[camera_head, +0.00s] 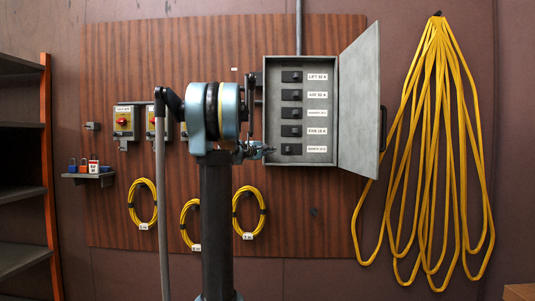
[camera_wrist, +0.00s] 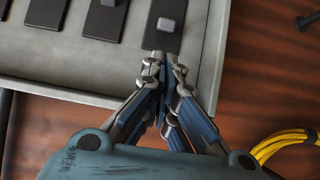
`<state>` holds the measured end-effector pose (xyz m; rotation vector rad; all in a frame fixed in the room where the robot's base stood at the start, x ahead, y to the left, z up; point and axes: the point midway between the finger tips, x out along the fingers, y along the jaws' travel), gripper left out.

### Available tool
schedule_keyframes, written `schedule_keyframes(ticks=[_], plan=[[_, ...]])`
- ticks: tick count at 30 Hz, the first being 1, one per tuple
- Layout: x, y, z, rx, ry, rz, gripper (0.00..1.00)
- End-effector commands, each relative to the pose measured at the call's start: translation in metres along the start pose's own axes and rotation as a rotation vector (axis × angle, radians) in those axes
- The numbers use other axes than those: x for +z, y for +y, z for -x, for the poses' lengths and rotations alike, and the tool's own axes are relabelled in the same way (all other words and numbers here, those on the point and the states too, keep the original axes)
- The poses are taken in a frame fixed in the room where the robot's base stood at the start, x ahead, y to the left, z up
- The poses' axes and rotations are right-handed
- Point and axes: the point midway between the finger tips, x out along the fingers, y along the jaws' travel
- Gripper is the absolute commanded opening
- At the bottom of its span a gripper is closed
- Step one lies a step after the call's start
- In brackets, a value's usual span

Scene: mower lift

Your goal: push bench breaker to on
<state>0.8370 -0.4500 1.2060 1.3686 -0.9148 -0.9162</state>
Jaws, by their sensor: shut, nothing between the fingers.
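The bench breaker (camera_head: 291,149) is the lowest in a column of dark switches inside the open grey panel box. Its small label to the right seems to read BENCH. In the wrist view its dark plate (camera_wrist: 157,38) carries a small grey toggle (camera_wrist: 166,24). My gripper (camera_head: 270,151) is at the left side of this breaker in the head view. In the wrist view my gripper (camera_wrist: 164,62) is shut and empty, its tips at the near edge of the plate, short of the toggle. Contact with the plate cannot be told.
The box's grey door (camera_head: 359,100) stands open to the right. Other breakers, such as the fan breaker (camera_head: 291,130), sit directly above. A yellow cable (camera_head: 430,150) hangs at the right. Red-and-yellow switches (camera_head: 124,122) and cable coils (camera_head: 143,204) are on the wooden board (camera_head: 110,60).

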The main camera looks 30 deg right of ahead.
Motion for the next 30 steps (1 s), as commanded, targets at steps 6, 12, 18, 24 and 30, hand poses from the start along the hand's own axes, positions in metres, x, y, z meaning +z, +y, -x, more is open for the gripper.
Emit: schedule_keyframes(ticks=[6, 12, 18, 24, 30], plan=[[0.001, 0.0, -0.038, 0.0, -0.003, 0.0, 0.0], [0.001, 0.0, -0.061, 0.0, -0.002, 0.0, 0.0], [0.0, 0.0, -0.069, 0.0, 0.0, 0.0, 0.0], [0.0, 0.0, -0.07, 0.0, 0.0, 0.0, 0.0], [-0.001, 0.0, -0.069, 0.0, 0.005, 0.0, 0.0]])
